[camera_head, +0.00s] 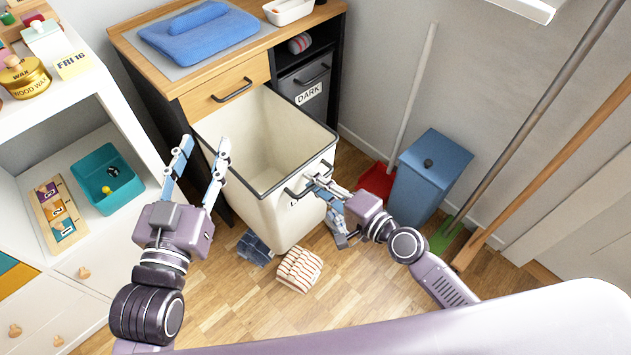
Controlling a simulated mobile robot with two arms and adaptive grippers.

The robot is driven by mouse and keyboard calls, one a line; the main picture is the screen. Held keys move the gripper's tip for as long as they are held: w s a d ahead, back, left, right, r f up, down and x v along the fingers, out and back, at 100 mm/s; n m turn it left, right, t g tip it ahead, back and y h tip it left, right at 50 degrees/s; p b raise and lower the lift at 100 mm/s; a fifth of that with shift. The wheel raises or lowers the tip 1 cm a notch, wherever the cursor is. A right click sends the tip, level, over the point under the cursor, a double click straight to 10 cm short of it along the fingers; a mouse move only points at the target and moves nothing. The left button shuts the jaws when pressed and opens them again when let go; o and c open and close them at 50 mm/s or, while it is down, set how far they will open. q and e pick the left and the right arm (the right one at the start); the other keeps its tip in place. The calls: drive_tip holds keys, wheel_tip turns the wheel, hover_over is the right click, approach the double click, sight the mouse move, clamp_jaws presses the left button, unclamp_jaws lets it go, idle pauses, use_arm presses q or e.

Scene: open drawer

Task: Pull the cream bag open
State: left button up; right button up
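The cream bag (268,125) is a tall, open-topped bin with a dark rim, pulled out from the wooden cabinet below the drawer. It looks empty inside. A dark handle (294,194) is on its front near the right corner, above a partly hidden label. My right gripper (314,183) is at this handle; its fingers overlap it, and I cannot tell whether they are closed around it. My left gripper (205,152) is open and empty, pointing up, in front of the bag's left side.
A striped cloth (299,269) and a dark blue cloth (254,248) lie on the floor before the bag. A grey DARK bin (305,84) sits inside the cabinet. A blue bin (428,178), red dustpan (377,181) and poles stand right. White shelves (60,133) stand left.

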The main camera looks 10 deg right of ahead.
idle(0.3)
drive_tip(key=v, duration=1.2)
idle(0.4)
